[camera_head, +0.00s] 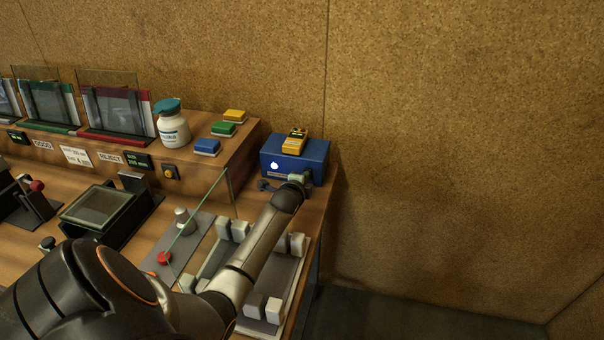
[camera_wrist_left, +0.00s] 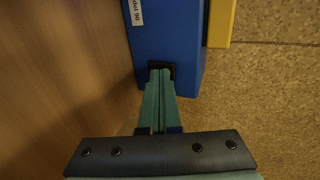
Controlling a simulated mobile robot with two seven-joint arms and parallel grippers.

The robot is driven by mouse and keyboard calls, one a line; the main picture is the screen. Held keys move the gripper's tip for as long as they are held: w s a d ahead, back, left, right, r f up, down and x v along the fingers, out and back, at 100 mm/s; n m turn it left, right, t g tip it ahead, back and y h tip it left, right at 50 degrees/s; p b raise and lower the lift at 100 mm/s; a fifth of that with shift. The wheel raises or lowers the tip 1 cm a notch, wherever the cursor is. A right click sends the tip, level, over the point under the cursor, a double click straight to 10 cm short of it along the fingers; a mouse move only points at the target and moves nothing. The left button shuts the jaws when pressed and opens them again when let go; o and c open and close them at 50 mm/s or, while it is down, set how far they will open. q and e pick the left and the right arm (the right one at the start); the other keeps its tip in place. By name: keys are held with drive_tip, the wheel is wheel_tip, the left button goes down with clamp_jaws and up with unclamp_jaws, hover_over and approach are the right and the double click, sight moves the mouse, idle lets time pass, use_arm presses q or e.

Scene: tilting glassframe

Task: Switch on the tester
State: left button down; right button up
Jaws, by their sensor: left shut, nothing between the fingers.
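The tester appears to be the blue box (camera_head: 313,163) at the back right corner of the bench, with a yellow device (camera_head: 294,142) on top. A bright white spot (camera_head: 275,165) shows on its front. In the left wrist view the blue box (camera_wrist_left: 166,30) fills the upper middle, with a black square switch (camera_wrist_left: 169,66) at its lower edge. My left gripper (camera_wrist_left: 160,72) is shut and empty, its greenish fingertips at the black switch and partly covering it. Contact or pressing cannot be told. In the head view my left gripper (camera_head: 299,177) is in front of the box. My right gripper is out of view.
A raised shelf (camera_head: 240,150) left of the box holds a white bottle (camera_head: 173,130), coloured blocks and glass frames. A grey fixture (camera_head: 262,300) with light blocks lies under my left arm. The bench ends just right of the box.

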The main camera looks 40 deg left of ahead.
use_arm(q)
drive_tip(key=v, duration=1.2)
drive_tip(key=shift+s, duration=0.2)
drive_tip(key=shift+d, duration=0.1)
